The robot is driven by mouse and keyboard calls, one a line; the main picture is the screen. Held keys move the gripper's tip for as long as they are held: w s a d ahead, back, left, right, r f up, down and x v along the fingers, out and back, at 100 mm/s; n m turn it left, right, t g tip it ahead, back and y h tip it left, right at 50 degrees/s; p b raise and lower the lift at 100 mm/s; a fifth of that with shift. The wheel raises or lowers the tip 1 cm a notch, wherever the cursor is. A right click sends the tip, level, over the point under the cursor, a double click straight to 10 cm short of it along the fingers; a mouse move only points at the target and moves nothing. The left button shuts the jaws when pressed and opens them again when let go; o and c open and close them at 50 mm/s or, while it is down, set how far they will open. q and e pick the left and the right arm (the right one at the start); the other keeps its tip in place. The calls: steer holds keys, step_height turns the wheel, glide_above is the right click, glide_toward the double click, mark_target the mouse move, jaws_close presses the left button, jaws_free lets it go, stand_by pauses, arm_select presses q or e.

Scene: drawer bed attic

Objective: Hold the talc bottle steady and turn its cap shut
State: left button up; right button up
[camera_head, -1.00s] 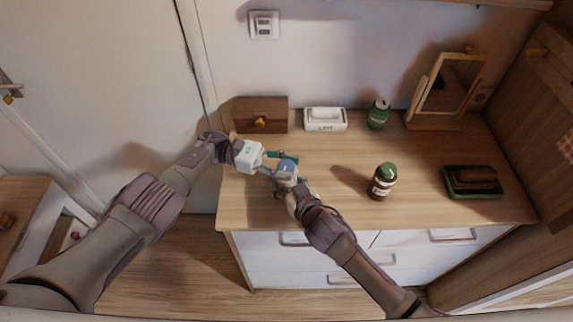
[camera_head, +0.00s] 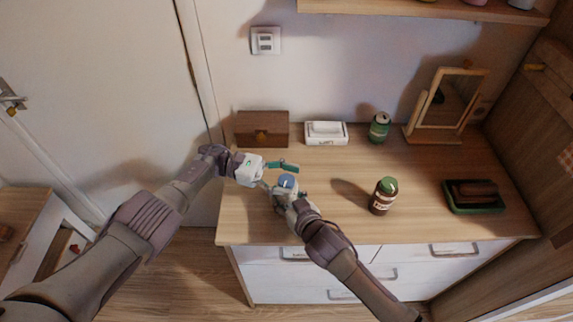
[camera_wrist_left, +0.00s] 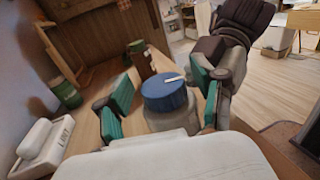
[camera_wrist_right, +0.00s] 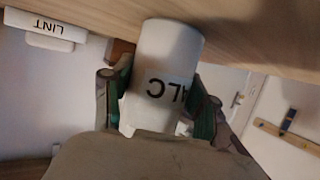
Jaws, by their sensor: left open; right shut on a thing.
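The talc bottle is white, with the letters "ALC" visible on its side in the right wrist view (camera_wrist_right: 165,60). Its blue cap (camera_head: 287,181) sits on top, with a white mark on it in the left wrist view (camera_wrist_left: 167,95). The hand hides part of the bottle in the head view.
A brown jar with a green lid (camera_head: 384,195) stands to the right on the dresser top (camera_head: 330,215). Behind are a wooden box (camera_head: 262,129), a white lint box (camera_head: 326,133), a green can (camera_head: 379,128) and a mirror (camera_head: 447,104). A green tray (camera_head: 476,207) lies far right.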

mark_target(289, 181)
arm_select(q)
step_height(289, 181, up, 10)
steer(key=shift+a+f, duration=0.1)
steer(key=shift+f, duration=0.1)
stand_by(0.3)
steer(key=shift+s, duration=0.1)
steer(key=shift+s+d+r+y, duration=0.15)
steer(key=shift+d+r+y, duration=0.05)
steer(key=shift+d+y, duration=0.2)
steer(key=f+n+t+y, duration=0.1)
steer(key=f+n+y, duration=0.1)
steer(key=y, duration=0.3)
steer(key=f+n+t+y, duration=0.2)
steer(key=f+y, duration=0.2)
steer(key=y, duration=0.2)
steer(key=f+n+t+y, duration=0.2)
steer(key=n+y, duration=0.1)
steer(key=y, duration=0.2)
steer(key=shift+w+a+f, duration=0.2)
steer(key=shift+a+f, duration=0.1)
steer(key=shift+f, duration=0.1)
